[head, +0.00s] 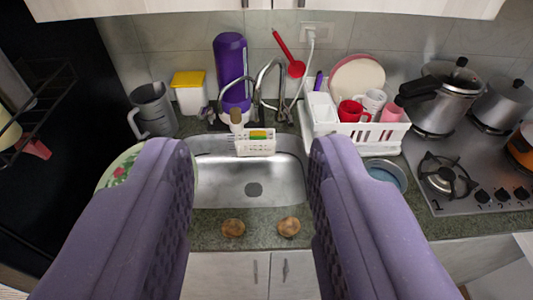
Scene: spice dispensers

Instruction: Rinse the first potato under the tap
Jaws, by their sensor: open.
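Two brown potatoes lie side by side on the green-grey counter in front of the sink: a left potato (233,228) and a right potato (289,227). The steel sink (220,178) behind them has an empty floor with a dark drain. The tap (268,85) is a curved metal spout at the back edge of the sink; I cannot see water running. My gripper (252,155) has two purple textured fingers, spread wide apart. It is open and empty, and the potatoes show between the fingers.
A white dish rack (328,129) with cups and a plate stands right of the sink, with a bowl (386,175) in front of it. A stove (470,185) with pots is farther right. A grey jug (152,110), a yellow-lidded container (190,92) and a purple bottle (231,68) stand at the back left.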

